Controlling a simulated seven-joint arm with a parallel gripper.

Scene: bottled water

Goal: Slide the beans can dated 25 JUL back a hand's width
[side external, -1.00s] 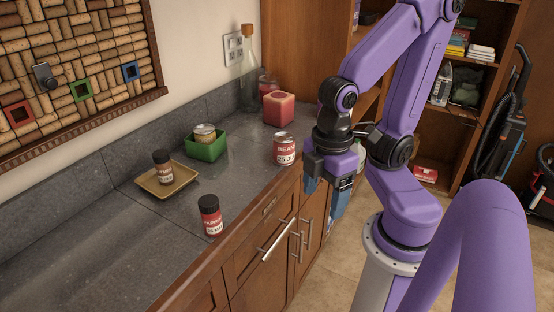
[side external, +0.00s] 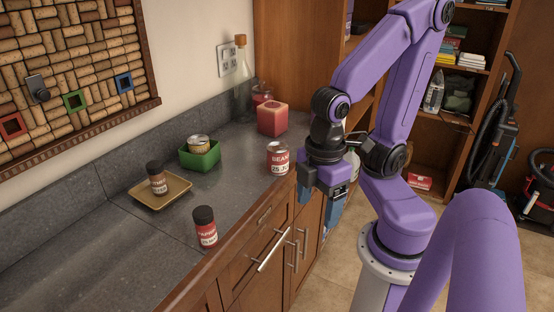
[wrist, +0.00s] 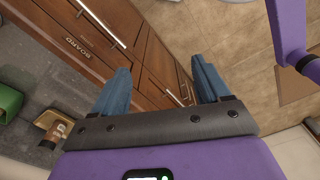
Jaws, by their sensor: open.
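The beans can (side external: 278,159), with a red and white label reading BEANS and 25 J…, stands upright on the grey counter near its front edge. The end of the label is cut off by the can's curve. My gripper (side external: 320,203) is open and empty, pointing down just beyond the counter's front edge, to the right of the can and apart from it. In the wrist view, my gripper (wrist: 161,68) has both blue fingers spread over the cabinet fronts and floor. I cannot make out the beans can there.
A green box (side external: 199,155) holding a tin, a tan tray (side external: 160,191) with a spice jar, and a PAPRIKA jar (side external: 205,227) lie to the left. Counter between them is clear.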

